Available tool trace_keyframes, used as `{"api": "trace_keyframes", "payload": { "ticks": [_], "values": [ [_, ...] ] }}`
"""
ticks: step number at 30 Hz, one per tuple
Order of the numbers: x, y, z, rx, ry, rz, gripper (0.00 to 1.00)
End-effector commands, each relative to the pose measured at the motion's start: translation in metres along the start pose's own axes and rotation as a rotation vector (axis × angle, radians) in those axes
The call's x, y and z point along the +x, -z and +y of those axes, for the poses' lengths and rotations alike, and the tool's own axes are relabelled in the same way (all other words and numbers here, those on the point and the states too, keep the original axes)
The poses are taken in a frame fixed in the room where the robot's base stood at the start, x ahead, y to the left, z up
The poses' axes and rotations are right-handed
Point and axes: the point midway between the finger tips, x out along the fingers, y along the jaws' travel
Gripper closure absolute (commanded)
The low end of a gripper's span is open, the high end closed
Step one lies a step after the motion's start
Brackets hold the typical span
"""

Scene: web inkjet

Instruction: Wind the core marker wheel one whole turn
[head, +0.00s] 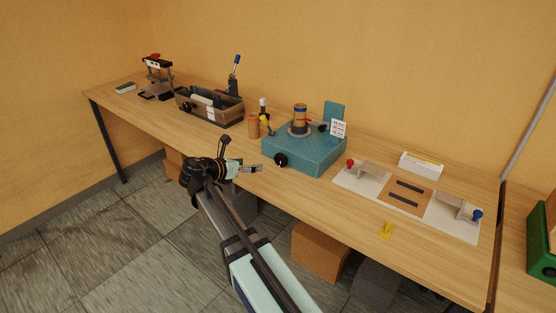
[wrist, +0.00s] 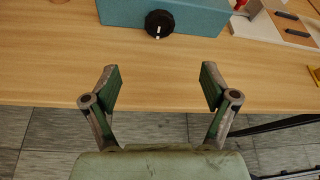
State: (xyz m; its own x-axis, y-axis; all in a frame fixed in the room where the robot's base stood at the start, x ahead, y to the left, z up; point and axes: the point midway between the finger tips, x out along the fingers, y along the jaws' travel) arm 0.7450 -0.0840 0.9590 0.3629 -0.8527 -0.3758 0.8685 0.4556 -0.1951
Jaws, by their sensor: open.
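A black round wheel (head: 281,160) with a white mark is on the front face of the teal box (head: 315,158). It is the likely marker wheel, and in the wrist view it also shows (wrist: 158,24), its white mark pointing downward. My gripper (head: 256,168) is open and empty in front of the bench, left of the wheel and apart from it. In the wrist view my gripper (wrist: 160,84) has its two fingers spread, with only bench and floor between them. An upright cylinder (head: 300,117) with dark and orange bands stands on top of the teal box (wrist: 190,14).
A pale board (head: 375,188) with red and blue knobs lies right of the box. Left are small bottles, an orange cylinder (head: 253,126) and a dark tray (head: 184,110). A yellow piece (head: 387,229) lies near the front edge. The bench (wrist: 60,55) before the wheel is clear.

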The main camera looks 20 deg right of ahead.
Motion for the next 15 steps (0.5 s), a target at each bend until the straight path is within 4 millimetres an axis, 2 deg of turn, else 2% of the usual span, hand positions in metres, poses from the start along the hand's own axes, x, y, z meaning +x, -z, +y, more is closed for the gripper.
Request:
{"api": "trace_keyframes", "payload": {
  "ticks": [15],
  "values": [
    [0.097, -0.002, 0.001, 0.003, 0.002, 0.001, 0.15]
  ]
}}
